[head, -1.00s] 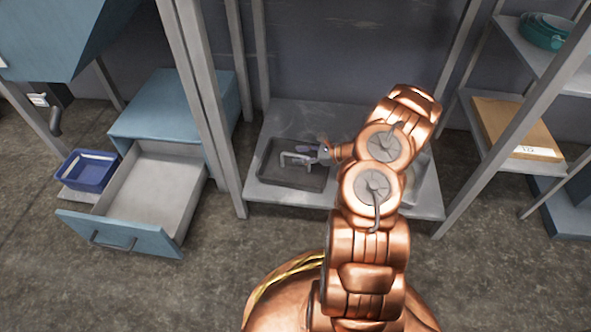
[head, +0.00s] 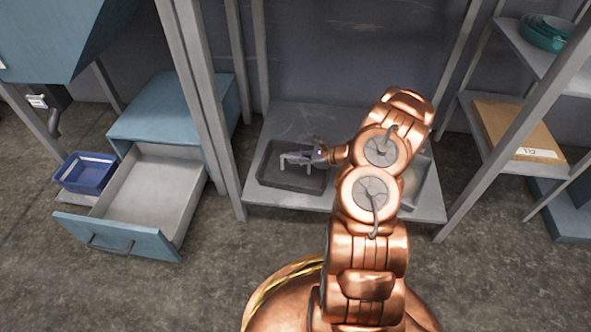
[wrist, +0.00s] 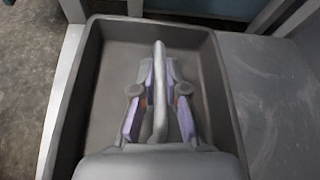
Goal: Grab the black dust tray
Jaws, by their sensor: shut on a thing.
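The black dust tray (head: 272,181) is a shallow dark rectangular pan on the grey lower shelf, at the shelf's left end. It fills much of the wrist view, where its rim (wrist: 222,75) shows around my gripper. My gripper (head: 284,160) is over the tray. In the wrist view my gripper (wrist: 158,75) is shut, its fingers on both sides of a thin grey bar that runs down the middle of the tray and looks like its handle. The near end of the tray is hidden by my gripper's body.
The grey shelf (head: 300,118) has bare room behind the tray; another grey pan (head: 420,180) sits at its right, partly behind my arm. Metal posts (head: 205,100) flank the shelf. An open drawer (head: 150,190) and a blue bin (head: 85,172) are at left. A cardboard box (head: 515,130) is at right.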

